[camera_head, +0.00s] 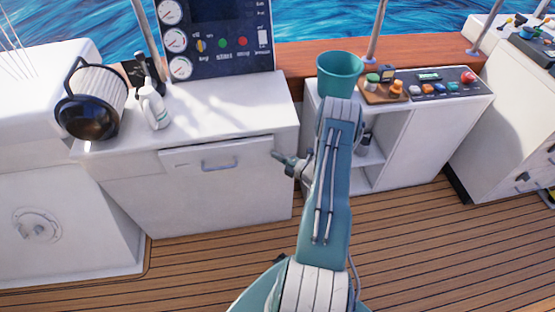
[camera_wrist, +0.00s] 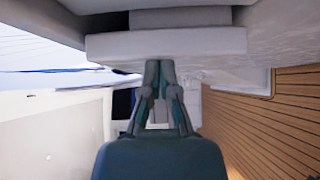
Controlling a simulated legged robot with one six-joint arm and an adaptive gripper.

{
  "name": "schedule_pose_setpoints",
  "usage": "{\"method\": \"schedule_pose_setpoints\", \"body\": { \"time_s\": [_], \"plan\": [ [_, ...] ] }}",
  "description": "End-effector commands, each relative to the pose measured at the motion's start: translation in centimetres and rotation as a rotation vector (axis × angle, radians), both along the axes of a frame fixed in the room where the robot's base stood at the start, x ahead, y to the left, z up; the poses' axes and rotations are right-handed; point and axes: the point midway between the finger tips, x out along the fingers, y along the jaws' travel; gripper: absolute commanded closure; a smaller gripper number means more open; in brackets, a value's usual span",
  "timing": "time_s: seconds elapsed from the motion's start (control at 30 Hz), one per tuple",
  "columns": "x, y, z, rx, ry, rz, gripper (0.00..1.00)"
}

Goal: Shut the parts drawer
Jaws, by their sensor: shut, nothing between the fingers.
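The parts drawer (camera_head: 195,163) is in the white cabinet at centre left, with a grey bar handle (camera_head: 220,165) on its front. In the wrist view its front panel (camera_wrist: 115,46) shows end-on as a pale slab, standing out from the cabinet with a grey drawer side (camera_wrist: 180,18) behind it, so the drawer is partly open. My gripper (camera_head: 275,154) is at the right end of the drawer front, pointing left. In the wrist view my gripper (camera_wrist: 159,64) has its fingertips together, just at the outer face of the slab. I cannot tell whether they touch it.
A white bottle (camera_head: 153,105) and a black-and-white lamp-like object (camera_head: 92,100) stand on the left counter. A teal bucket (camera_head: 340,74) and control panel (camera_head: 440,86) sit on the right cabinet. The wooden deck (camera_head: 220,265) before the drawer is clear.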

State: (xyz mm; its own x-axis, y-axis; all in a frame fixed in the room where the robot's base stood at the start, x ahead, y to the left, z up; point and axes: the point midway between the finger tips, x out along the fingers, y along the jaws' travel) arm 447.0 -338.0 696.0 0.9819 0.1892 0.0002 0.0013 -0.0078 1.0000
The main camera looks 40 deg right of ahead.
Motion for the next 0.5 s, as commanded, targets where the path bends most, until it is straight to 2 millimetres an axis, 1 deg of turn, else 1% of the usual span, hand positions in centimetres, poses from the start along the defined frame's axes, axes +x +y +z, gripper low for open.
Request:
{"method": "schedule_pose_setpoints", "body": {
  "time_s": [0.1,0.23,0.4,0.5],
  "plan": [
    [1.0,-0.3,0.2,-0.005,-0.001,0.001,1.00],
    [1.9,-0.9,0.1,-0.003,0.000,0.002,1.00],
    [2.3,-1.6,-0.1,0.003,0.001,0.001,1.00],
    [2.3,-1.8,-0.1,0.004,0.001,-0.001,1.00]
  ]
}}
